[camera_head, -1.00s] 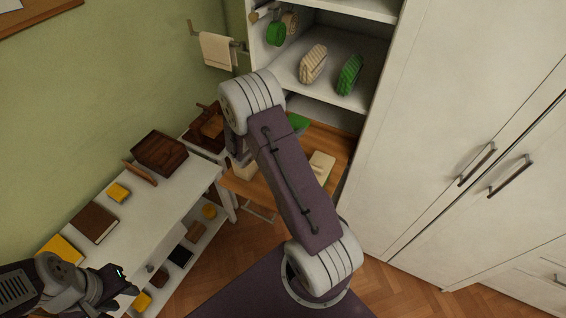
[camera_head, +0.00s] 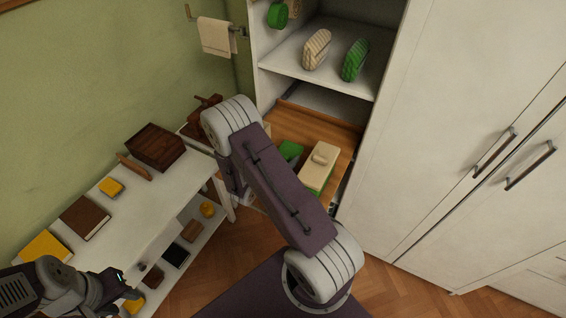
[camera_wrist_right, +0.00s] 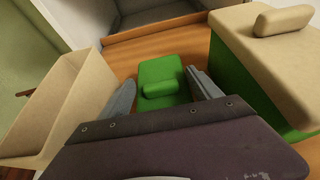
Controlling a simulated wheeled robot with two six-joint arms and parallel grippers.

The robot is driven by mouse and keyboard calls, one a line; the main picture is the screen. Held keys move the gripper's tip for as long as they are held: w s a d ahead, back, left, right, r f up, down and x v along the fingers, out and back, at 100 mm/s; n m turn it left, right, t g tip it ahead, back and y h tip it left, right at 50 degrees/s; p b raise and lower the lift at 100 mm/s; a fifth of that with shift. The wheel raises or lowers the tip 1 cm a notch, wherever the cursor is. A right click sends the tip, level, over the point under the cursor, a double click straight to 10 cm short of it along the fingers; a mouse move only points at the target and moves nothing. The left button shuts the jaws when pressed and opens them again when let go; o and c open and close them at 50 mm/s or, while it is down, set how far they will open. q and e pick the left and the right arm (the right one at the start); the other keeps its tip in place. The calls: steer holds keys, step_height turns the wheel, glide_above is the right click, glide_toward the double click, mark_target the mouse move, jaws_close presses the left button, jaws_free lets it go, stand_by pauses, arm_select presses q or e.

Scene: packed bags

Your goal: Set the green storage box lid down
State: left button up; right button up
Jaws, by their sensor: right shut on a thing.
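The green storage box lid (camera_wrist_right: 165,70), with a raised rounded handle, shows in the right wrist view between the fingers of my right gripper (camera_wrist_right: 162,78), which is shut on it. In the head view the lid (camera_head: 290,150) shows partly beside my right arm, over the wooden surface; whether it touches what is under it I cannot tell. The arm hides the right gripper there. A cream open box (camera_wrist_right: 62,95) stands to the left of the lid. My left gripper (camera_head: 125,288) is at the lower left, its finger gap unclear.
A green box with a cream lid (camera_head: 320,160) stands close right of the green lid. The wooden surface (camera_head: 300,118) is bare behind them. Shelves above hold a cream bag (camera_head: 316,48) and a green bag (camera_head: 355,60). Tall white doors (camera_head: 450,130) border the right side.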

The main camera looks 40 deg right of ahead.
step_height(320, 180, down, 3)
steer(key=shift+s, duration=0.1)
steer(key=shift+f, duration=0.25)
steer(key=o, duration=1.3)
steer(key=shift+r, duration=0.3)
steer(key=v, duration=1.2)
steer(key=shift+f, duration=0.1)
